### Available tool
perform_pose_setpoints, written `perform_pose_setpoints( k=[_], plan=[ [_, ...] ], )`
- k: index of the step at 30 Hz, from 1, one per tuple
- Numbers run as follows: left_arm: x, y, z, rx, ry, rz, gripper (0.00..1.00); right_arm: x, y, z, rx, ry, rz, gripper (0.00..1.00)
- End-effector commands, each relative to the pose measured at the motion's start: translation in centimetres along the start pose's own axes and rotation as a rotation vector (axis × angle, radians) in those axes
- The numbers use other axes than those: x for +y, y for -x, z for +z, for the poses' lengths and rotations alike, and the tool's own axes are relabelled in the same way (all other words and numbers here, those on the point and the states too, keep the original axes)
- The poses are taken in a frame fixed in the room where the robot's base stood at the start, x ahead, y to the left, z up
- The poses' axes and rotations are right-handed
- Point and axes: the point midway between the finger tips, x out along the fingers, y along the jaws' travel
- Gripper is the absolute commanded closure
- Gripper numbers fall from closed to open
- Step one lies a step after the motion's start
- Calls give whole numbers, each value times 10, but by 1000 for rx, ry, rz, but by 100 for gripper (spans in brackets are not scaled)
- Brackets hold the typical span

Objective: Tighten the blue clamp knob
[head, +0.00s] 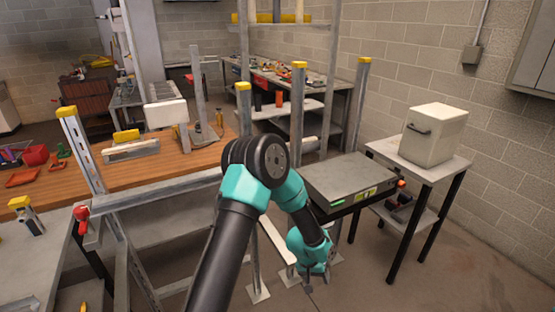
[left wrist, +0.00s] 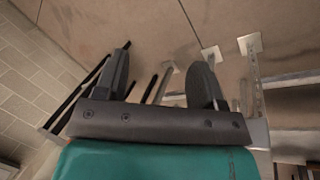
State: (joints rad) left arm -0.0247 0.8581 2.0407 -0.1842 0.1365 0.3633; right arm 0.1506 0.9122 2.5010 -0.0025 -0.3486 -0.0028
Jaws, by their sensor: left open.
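I cannot make out a blue clamp knob in either view. My left gripper (head: 316,284) hangs low in the head view, beside the metal posts and below the flat grey box (head: 352,178). In the left wrist view its two dark fingers (left wrist: 163,58) are spread wide with nothing between them. They point toward the bare floor and the white foot plates of the posts. My left arm crosses the middle of the head view and hides part of the metal frame. My right gripper is not in view.
A metal frame with yellow-capped posts (head: 299,110) stands around my arm. A wooden bench (head: 185,150) is behind it at left. A red clamp-like part (head: 82,213) sits on the frame's left side. A side table (head: 425,168) with a cream box (head: 434,133) stands at right.

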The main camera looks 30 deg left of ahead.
Motion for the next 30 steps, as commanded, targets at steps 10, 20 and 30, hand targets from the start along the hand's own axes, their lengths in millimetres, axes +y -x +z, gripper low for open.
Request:
perform_pose_setpoints(
  k=[10,20,30],
  plan=[
    [4,36,-52,5,126,-36,37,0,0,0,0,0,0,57],
    [7,144,-145,38,421,-123,37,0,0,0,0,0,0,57],
    [-1,338,-206,117,890,-235,37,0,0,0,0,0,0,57]
  ],
)
